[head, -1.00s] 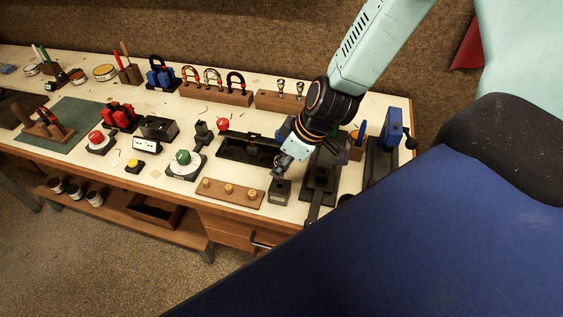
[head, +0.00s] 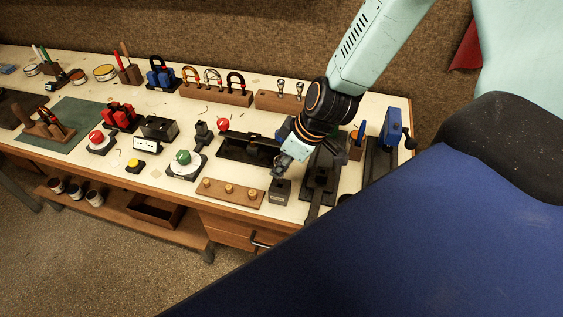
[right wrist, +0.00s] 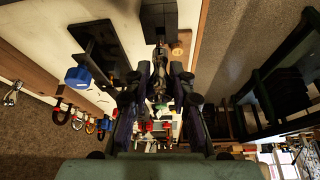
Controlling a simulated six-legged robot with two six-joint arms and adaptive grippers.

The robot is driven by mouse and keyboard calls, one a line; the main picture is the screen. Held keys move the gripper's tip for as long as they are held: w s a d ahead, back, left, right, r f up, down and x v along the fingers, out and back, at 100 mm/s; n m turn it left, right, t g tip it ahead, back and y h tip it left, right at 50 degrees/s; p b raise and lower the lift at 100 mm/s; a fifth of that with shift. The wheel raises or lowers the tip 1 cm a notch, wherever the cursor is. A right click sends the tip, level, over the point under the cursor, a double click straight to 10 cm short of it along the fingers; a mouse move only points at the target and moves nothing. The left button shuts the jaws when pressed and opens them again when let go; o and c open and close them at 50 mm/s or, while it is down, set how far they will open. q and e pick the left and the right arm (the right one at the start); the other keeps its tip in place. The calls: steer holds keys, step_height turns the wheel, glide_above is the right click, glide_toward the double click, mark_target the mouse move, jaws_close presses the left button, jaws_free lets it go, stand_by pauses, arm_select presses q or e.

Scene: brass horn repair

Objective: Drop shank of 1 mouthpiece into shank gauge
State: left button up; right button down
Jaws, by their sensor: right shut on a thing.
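My right gripper (head: 280,168) hangs at the front of the bench, just above a small dark block that looks like the shank gauge (head: 279,192). In the right wrist view, the fingers (right wrist: 159,85) are shut on a slim metallic mouthpiece (right wrist: 158,62), which points toward the dark gauge block (right wrist: 158,14). The fingers hide part of the mouthpiece. I cannot tell whether its shank is inside the gauge hole or just above it. Other silver mouthpieces (head: 281,87) stand in a wooden rack (head: 266,100) at the back. My left gripper is not in view.
A wooden board with brass pegs (head: 228,192) lies left of the gauge. A long black fixture (head: 242,148) is behind it, and a black stand (head: 319,180) is close on the right. A blue-topped tool (head: 391,128) stands near the bench's right end.

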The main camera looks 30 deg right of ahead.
mark_target(282, 176)
stand_by(0.3)
steer(key=shift+f+b, duration=1.55)
steer(key=shift+f, duration=0.2)
steer(key=c, duration=1.1)
jaws_free()
steer(key=shift+o, duration=0.2)
